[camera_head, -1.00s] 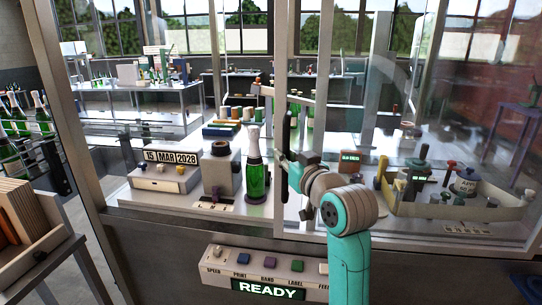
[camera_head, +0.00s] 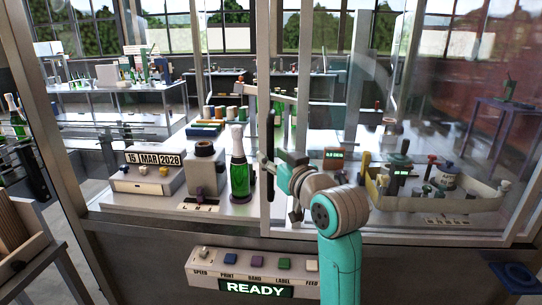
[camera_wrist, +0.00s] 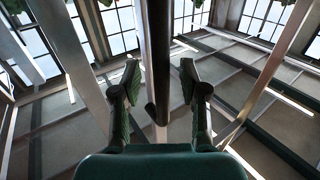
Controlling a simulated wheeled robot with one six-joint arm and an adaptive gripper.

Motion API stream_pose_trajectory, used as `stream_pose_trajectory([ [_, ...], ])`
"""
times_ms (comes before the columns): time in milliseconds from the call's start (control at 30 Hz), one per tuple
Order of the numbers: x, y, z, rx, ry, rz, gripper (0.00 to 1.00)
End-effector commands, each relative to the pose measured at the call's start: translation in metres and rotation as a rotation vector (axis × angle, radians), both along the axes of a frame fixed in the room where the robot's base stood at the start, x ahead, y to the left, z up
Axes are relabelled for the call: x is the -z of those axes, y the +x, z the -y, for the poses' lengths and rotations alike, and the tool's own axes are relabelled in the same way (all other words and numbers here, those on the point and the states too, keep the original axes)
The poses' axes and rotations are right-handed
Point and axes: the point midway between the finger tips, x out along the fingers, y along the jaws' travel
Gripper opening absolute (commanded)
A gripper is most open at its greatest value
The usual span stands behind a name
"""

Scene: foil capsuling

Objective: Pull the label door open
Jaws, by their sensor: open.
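The label door is a clear glass pane (camera_head: 165,75) in a metal frame at the front of the machine. Its dark upright bar handle (camera_head: 270,125) stands near the middle of the head view. The handle also shows in the wrist view (camera_wrist: 158,50), running down between the fingers. My gripper (camera_head: 280,160) is at the lower part of the handle. In the wrist view my gripper (camera_wrist: 160,80) is open, with one finger on each side of the bar and gaps visible. I cannot tell whether the door stands slightly ajar.
Behind the glass are a green bottle (camera_head: 239,175), a date block (camera_head: 153,160) and a tray of tools (camera_head: 440,200). A button panel (camera_head: 255,270) reading READY sits below the door. A wooden rack (camera_head: 20,235) stands at the left edge.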

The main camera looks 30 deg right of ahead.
Motion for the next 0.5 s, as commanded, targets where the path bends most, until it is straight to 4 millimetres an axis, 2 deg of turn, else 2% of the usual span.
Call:
stream_pose_trajectory([
  [300,0.0,-0.048,-0.003,0.001,0.0,0.001,0.43],
  [500,0.0,-0.06,-0.004,0.0,0.0,0.0,0.43],
])
